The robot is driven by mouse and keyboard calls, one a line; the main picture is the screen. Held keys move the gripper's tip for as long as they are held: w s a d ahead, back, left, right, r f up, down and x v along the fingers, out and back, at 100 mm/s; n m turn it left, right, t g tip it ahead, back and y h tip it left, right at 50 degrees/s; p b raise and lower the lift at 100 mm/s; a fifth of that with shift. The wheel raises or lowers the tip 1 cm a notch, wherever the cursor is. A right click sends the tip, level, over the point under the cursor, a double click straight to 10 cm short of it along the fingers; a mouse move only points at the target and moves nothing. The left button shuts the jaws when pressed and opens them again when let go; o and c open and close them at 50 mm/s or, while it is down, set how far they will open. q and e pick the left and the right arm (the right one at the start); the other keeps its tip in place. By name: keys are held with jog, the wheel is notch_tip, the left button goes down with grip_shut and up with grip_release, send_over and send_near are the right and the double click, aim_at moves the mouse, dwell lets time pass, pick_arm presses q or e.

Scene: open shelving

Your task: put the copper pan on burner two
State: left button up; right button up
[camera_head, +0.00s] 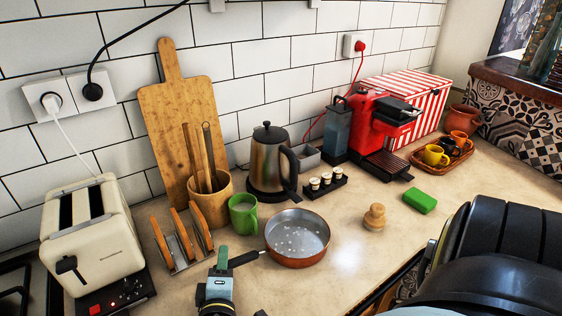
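The copper pan (297,238) sits on the counter right of the green mug. Its outside is copper-red and its inside grey and speckled. Its dark handle (246,258) points left toward the bottom middle. Part of a dark stove (22,290) shows at the lower left, mostly cut off; I cannot tell which burner is burner two.
A kettle (270,165) is behind; a wooden stamp-like piece (375,217) and green sponge (420,200) lie right. My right arm covers the lower right.

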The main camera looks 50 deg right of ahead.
jog(key=shift+s, duration=0.15)
jog(key=shift+c, duration=1)
grip_shut()
pick_arm(q)
jog(key=shift+s, duration=0.3)
pick_arm(e)
jog(key=shift+r, duration=0.15)
